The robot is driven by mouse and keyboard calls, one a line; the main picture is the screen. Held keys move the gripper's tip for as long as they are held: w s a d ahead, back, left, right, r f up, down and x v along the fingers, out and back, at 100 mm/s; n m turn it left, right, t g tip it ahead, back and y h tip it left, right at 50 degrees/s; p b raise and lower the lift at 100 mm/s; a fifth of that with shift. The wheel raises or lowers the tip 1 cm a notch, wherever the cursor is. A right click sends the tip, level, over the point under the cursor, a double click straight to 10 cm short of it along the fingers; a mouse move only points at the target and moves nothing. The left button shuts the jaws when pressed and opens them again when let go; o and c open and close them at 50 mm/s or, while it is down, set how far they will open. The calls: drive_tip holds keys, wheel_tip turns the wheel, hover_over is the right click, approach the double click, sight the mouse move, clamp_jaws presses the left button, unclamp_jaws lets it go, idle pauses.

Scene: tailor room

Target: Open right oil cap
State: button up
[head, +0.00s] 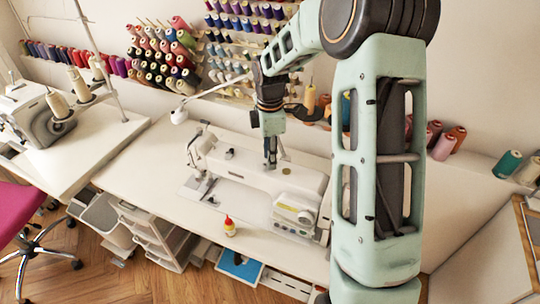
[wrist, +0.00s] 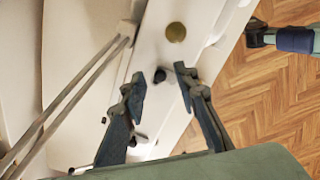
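A white sewing machine (head: 255,175) stands on the white table. A round, flat, gold-brown oil cap (head: 286,171) lies on top of its arm, toward the right; it also shows in the wrist view (wrist: 176,32), seated flat on the white surface. My gripper (head: 270,162) points down over the machine's top, just left of this cap in the head view. In the wrist view my gripper (wrist: 161,82) is open with nothing held, and the cap is beyond the fingertips. A small dark knob (wrist: 160,75) shows between the fingertips. Whether the fingers touch the machine is unclear.
A small red-capped bottle (head: 230,226) stands on the table (head: 130,175) in front of the machine. Thread spools (head: 170,55) fill the wall racks behind. A thin rod (wrist: 75,100) rises beside the gripper in the wrist view. The left tabletop is mostly clear.

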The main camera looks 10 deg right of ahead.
wheel_tip(320, 180, up, 12)
idle(0.6)
drive_tip(key=shift+s+f, duration=0.1)
